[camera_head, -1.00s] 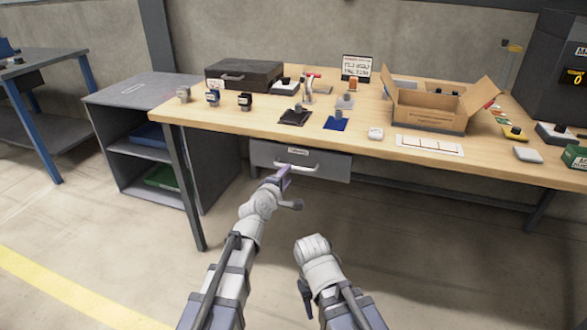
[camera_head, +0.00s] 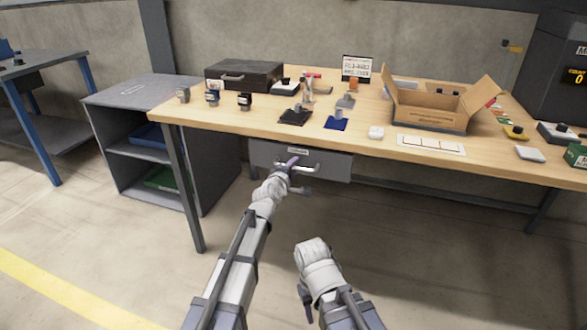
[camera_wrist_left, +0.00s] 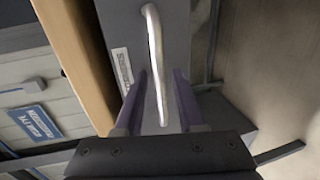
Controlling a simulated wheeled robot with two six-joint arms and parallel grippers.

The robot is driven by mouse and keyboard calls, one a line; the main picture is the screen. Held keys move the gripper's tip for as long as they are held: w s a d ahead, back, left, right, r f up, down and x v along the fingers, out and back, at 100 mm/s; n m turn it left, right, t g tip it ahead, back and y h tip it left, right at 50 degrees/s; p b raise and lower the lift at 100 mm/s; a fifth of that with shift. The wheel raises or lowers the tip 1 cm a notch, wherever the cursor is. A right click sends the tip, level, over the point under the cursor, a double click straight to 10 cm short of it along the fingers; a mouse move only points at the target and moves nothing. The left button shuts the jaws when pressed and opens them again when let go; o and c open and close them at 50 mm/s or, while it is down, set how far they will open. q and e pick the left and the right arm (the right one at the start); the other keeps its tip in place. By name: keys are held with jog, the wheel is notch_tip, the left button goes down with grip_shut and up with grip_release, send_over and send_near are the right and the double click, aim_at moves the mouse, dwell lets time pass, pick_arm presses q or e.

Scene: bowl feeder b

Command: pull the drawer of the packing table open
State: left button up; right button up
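The packing table (camera_head: 285,134) has a wooden top. Its grey drawer (camera_head: 334,167) hangs under the front edge and looks shut, with a label and a pale bar handle (camera_head: 308,166). In the left wrist view the handle (camera_wrist_left: 153,50) runs down between the two purple fingers of my left gripper (camera_wrist_left: 160,100). The fingers stand apart, one on each side of the handle, with visible gaps. My left gripper (camera_head: 287,164) hides the left part of the handle in the head view. My right arm is folded at the bottom centre; its fingers do not show clearly.
An open cardboard box (camera_head: 430,108), a black case (camera_head: 243,75) and several small items stand on the tabletop. A grey shelf unit (camera_head: 140,125) with blue and green bins stands left of the table. The floor before the drawer is clear.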

pick_arm(q)
grip_shut()
dwell(1.2)
